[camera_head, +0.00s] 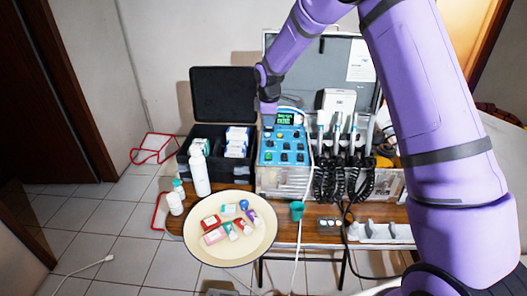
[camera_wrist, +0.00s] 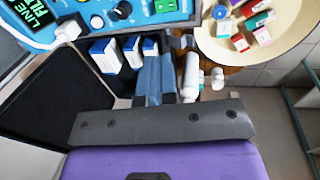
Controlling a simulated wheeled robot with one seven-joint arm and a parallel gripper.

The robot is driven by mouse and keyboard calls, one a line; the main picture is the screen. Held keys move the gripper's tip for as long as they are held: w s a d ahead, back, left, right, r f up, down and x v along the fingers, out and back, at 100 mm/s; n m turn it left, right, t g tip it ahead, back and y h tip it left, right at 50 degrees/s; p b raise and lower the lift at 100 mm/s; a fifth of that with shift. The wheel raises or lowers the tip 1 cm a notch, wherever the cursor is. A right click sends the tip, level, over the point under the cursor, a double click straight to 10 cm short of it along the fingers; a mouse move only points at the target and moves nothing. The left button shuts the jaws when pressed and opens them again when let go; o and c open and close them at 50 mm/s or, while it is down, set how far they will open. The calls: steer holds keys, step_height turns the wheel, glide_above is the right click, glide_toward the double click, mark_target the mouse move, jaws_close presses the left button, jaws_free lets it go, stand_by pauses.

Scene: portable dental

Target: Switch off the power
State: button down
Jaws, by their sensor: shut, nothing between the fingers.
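The dental unit's blue control panel (camera_head: 284,155) has a lit green display (camera_head: 285,118) and several knobs and buttons. It stands in an open grey case on the table. In the wrist view the panel (camera_wrist: 130,12) fills the upper left, with its display (camera_wrist: 22,20) at the corner. I cannot tell which control is the power switch.
A black open box (camera_head: 215,155) with cartons stands left of the panel. A white bottle (camera_head: 200,173) and a cream tray (camera_head: 202,252) of small items are in front. Corded handpieces (camera_head: 337,135) and a white cable (camera_head: 305,190) lie close right of the panel.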

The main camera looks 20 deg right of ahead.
mark_target(268, 157)
steer(key=shift+a+f, duration=0.15)
steer(key=f, duration=0.4)
steer(key=w+f, duration=0.1)
steer(key=f, duration=0.4)
steer(key=w+d+f, duration=0.1)
steer(key=f, duration=0.3)
steer(key=shift+w+f, duration=0.2)
steer(key=shift+f, duration=0.2)
steer(key=shift+f, duration=0.25)
steer(key=shift+s+a+f, duration=0.1)
steer(key=shift+s, duration=0.1)
steer(key=shift+s, duration=0.15)
steer(key=shift+s+a, duration=0.2)
steer(key=shift+s, duration=0.3)
